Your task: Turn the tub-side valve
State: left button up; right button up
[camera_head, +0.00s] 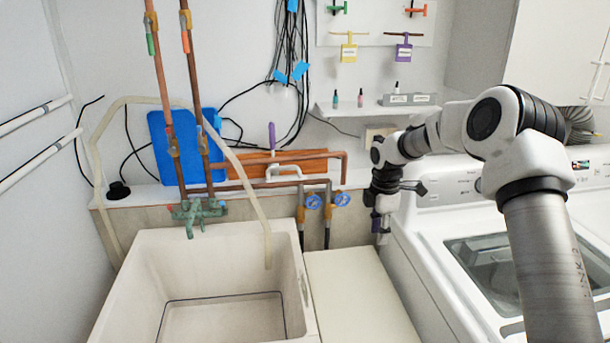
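Two valves with round blue handles sit on copper pipes behind the gap beside the utility tub (140,262). The left blue valve (313,201) is the one nearer the tub. The right blue valve (342,200) is just beside it. My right gripper (380,228) hangs pointing down, to the right of both valves and apart from them in the picture. Its fingers are small and dark, so whether they are open or shut is unclear. I see nothing held in it. My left gripper is not in view.
A white washer (440,235) stands on the right, below my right arm. A pale low cabinet top (360,295) lies right of the tub and is clear. A green faucet (198,211) and a pale hose (250,185) are over the tub. A small shelf (375,111) is above.

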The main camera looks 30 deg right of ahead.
aim_at(313, 202)
jog(key=i, duration=1.15)
